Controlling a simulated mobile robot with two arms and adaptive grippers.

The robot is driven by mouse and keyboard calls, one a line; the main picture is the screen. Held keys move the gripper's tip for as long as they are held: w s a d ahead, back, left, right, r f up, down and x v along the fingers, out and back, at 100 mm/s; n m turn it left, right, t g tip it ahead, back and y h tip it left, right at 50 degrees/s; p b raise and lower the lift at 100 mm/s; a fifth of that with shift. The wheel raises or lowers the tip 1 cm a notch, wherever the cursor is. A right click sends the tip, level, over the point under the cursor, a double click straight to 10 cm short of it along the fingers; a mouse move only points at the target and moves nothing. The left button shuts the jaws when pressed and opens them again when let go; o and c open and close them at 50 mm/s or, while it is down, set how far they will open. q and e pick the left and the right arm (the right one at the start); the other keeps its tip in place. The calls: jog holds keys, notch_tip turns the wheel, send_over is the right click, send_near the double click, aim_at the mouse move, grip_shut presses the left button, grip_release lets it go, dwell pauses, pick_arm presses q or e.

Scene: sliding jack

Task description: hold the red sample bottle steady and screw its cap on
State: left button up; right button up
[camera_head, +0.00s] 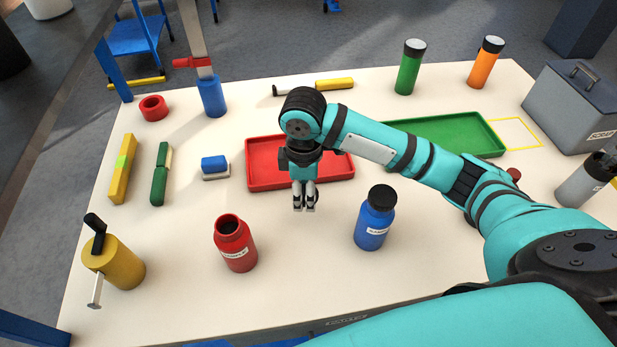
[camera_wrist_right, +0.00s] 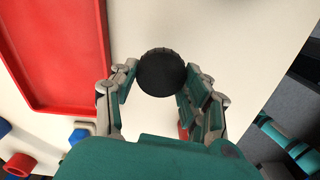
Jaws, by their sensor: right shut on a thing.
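The red sample bottle (camera_head: 235,245) stands upright and uncapped at the front of the table, its dark mouth open upward. My right gripper (camera_head: 304,208) points down to the right of the bottle and behind it, clear of it. In the right wrist view this gripper (camera_wrist_right: 160,85) is shut on a round black cap (camera_wrist_right: 161,72) between its fingers. The cap is hard to make out in the head view. A small red patch between the fingers in the wrist view cannot be identified for sure. My left gripper is not in view.
A blue bottle (camera_head: 375,217) with a black cap stands right of the gripper. A red tray (camera_head: 262,179) and a green tray (camera_head: 470,135) lie behind. A yellow cylinder (camera_head: 120,265) with a handle stands at left. Table between red and blue bottles is clear.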

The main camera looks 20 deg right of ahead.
jog(key=shift+s+a, duration=0.1)
jog(key=shift+s, duration=0.05)
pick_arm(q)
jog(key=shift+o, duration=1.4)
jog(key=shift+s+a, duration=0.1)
